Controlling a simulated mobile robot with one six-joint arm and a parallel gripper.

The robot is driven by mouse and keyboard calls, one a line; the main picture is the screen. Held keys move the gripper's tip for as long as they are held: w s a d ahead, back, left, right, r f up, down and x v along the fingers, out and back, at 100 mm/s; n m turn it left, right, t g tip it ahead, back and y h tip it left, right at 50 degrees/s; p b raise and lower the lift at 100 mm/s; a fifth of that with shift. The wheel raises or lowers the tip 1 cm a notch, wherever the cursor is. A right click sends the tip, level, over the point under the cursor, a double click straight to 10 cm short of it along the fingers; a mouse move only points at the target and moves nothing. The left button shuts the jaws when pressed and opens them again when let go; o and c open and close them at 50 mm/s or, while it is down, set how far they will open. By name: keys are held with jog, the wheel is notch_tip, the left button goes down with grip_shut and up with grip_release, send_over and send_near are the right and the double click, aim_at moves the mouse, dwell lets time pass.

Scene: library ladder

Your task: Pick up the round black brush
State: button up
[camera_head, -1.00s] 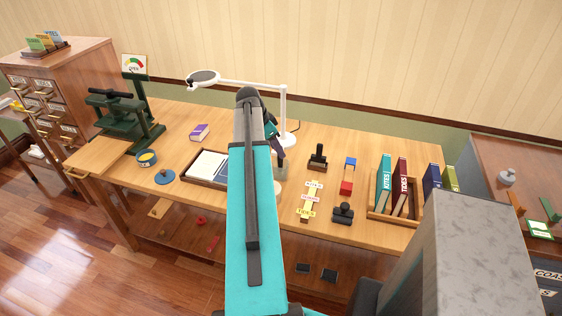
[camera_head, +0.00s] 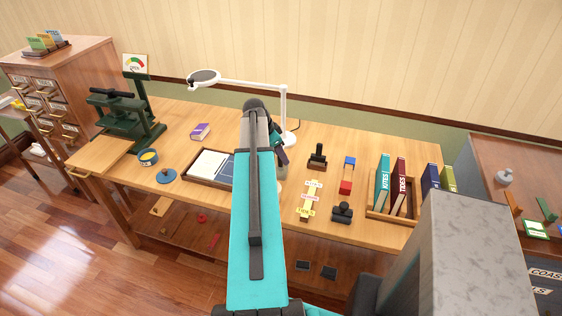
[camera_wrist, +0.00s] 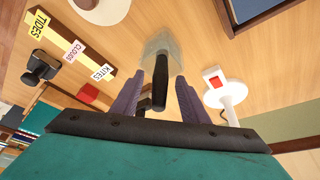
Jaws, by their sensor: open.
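In the wrist view, a black rod-like handle (camera_wrist: 160,92), which looks like the round black brush, stands in a clear grey jar (camera_wrist: 161,45). The brush's other end is hard to make out inside the jar. My gripper (camera_wrist: 157,88) is open, with one purple-grey finger on each side of the handle. I cannot tell whether either finger touches it. In the head view, my gripper (camera_head: 281,152) is above the workbench (camera_head: 330,225), and my arm hides most of the jar and brush.
The white lamp (camera_head: 284,110) stands close behind my gripper; its base (camera_wrist: 228,95) shows in the wrist view. A book rack (camera_head: 390,212) stands farther right.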

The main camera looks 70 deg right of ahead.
grip_shut()
jog(key=shift+r, duration=0.15)
jog(key=shift+r+b, duration=1.4)
jog(key=shift+r, duration=3.5)
